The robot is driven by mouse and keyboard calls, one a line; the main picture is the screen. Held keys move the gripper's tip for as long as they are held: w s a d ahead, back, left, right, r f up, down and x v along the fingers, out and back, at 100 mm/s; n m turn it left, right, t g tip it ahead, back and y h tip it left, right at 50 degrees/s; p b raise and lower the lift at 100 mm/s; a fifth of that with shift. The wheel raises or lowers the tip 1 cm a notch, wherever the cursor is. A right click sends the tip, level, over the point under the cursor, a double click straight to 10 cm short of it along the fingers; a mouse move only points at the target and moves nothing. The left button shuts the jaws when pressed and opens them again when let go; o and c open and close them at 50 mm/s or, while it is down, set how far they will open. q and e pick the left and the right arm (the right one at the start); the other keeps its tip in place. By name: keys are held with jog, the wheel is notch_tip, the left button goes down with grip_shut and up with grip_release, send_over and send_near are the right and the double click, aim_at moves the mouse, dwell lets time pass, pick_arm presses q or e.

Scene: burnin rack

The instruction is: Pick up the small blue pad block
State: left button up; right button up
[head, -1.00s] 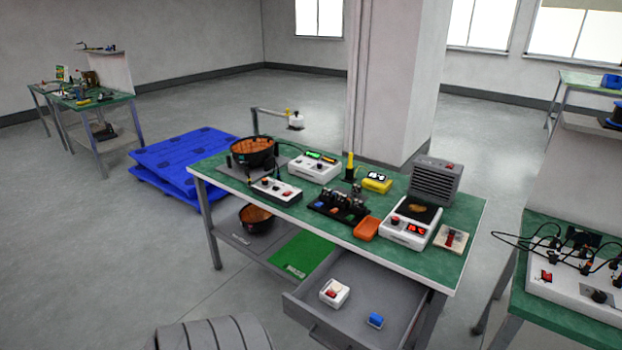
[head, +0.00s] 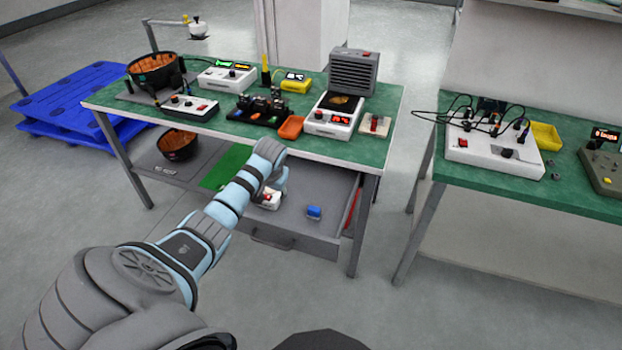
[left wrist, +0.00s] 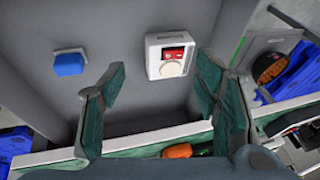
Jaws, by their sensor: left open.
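The small blue pad block (head: 313,212) lies on the floor of the open grey drawer (head: 290,240). It also shows in the left wrist view (left wrist: 69,63), left of and outside my fingers. My left arm reaches over the drawer, and its gripper (head: 275,182) is mostly hidden by the wrist in the head view. In the left wrist view my left gripper (left wrist: 160,78) is open and empty, its fingers spread wide. The block lies to the right of this gripper in the head view, apart from it. My right gripper is not in view.
A white box with a red switch (left wrist: 170,57) lies in the drawer close to my left gripper. The green bench top (head: 220,118) with several devices stands above the drawer. A second bench (head: 560,195) is at the right. The drawer floor around the block is clear.

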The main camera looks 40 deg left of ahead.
aim_at(314, 209)
pick_arm(q)
jog(key=w+d+r+h+b, duration=0.25)
jog(key=w+d, duration=0.25)
jog(key=d, duration=0.5)
jog(key=shift+t, duration=0.4)
jog(key=b+x, duration=0.3)
jog(key=x, duration=0.5)
jog(key=shift+w+a+f, duration=0.1)
jog(key=shift+a, duration=0.05)
jog(key=b+x, duration=0.2)
jog(key=x, duration=0.1)
jog(key=b+x, duration=0.2)
jog(key=shift+w+d+f, duration=0.15)
jog(key=shift+d, duration=0.25)
jog(key=shift+w+a, duration=0.1)
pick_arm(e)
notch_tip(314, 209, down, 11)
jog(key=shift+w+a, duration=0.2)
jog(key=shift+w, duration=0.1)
pick_arm(q)
jog(key=c, duration=1)
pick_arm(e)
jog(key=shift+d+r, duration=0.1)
